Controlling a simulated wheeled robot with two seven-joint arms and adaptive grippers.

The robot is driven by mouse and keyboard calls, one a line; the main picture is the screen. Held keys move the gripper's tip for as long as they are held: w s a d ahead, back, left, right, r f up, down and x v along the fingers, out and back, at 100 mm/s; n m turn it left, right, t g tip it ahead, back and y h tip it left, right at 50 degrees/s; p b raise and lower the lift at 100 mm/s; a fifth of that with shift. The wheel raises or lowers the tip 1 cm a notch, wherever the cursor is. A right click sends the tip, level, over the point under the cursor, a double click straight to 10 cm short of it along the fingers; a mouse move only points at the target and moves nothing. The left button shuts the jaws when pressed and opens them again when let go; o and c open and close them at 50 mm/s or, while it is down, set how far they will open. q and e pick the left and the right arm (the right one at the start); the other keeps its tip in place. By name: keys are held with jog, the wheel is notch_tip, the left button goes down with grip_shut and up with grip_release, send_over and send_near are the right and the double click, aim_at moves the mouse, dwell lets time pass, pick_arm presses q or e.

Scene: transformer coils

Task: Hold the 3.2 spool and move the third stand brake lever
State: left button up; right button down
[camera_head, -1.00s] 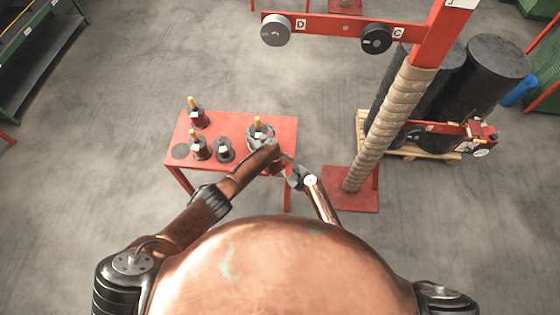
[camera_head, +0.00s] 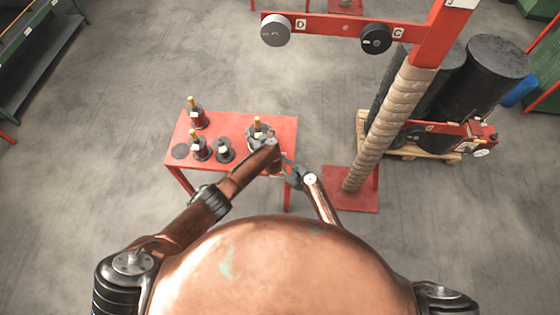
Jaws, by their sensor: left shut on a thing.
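Several dark spools stand on a red table. One is at the back left (camera_head: 198,117), one at the front left (camera_head: 200,147) and a shorter one (camera_head: 224,150) beside it. A larger spool (camera_head: 257,132) with a yellow top stands at the table's right side. My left gripper (camera_head: 262,138) is at this larger spool, shut on it, its fingers mostly hidden by my forearm. I cannot read the 3.2 label. My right gripper (camera_head: 288,163) is by the table's right edge; its fingers are too small to judge. I cannot make out which stand or brake lever is the third.
Floor at left is clear.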

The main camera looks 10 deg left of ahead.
jog(key=shift+w, duration=0.1)
dwell(0.5)
jog(key=shift+w+a+r+m+g, duration=0.15)
jog(key=shift+w+r+m+g, duration=0.15)
jog(key=shift+w+r+g, duration=0.15)
jog(key=shift+w+r+m+g+h, duration=0.2)
jog(key=shift+w+m+g+h, duration=0.25)
jog(key=shift+w+g, duration=0.5)
jog(key=w+g, duration=0.1)
jog(key=w+m+g, duration=0.1)
jog(key=g, duration=0.1)
jog(key=shift+w+d+f+m+h, duration=0.15)
jog(key=shift+d+m+h, duration=0.1)
jog(key=shift+h, duration=0.1)
jog(key=shift+w+a, duration=0.1)
jog(key=c, duration=1.8)
grip_release()
jog(key=shift+c, duration=0.2)
